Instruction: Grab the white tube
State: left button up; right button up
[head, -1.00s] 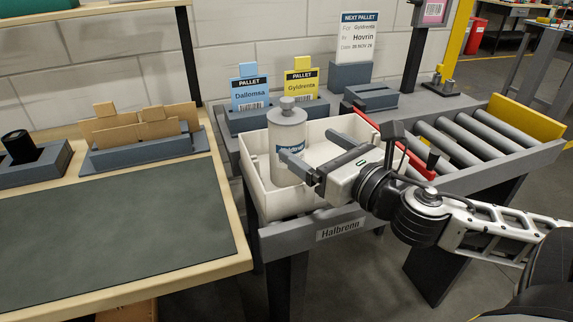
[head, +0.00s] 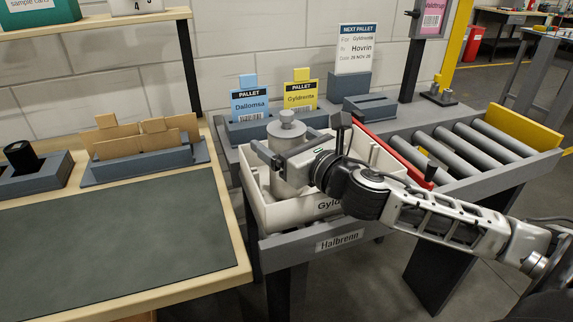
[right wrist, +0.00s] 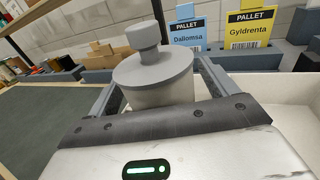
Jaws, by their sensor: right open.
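The white tube, a canister with a grey knobbed lid (head: 287,131), stands upright in the left part of a white bin (head: 262,219). My right gripper (head: 298,139) is open, reaching in from the right at the tube's upper part and hiding part of its body and label. In the right wrist view the tube (right wrist: 153,82) stands between the two open fingers, with its lid above them. I cannot tell whether either finger touches it. My left gripper is not in view.
Blue and yellow pallet cards (head: 300,96) stand in a grey holder behind the bin. A red bar (head: 390,150) and a roller conveyor (head: 470,141) lie to the right. A bench with a dark mat (head: 110,235) is on the left.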

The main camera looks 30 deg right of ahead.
jog(key=shift+w+a, duration=0.1)
jog(key=shift+w, duration=0.4)
jog(key=c, duration=1.3)
jog(key=shift+c, duration=0.3)
jog(key=shift+r, duration=0.15)
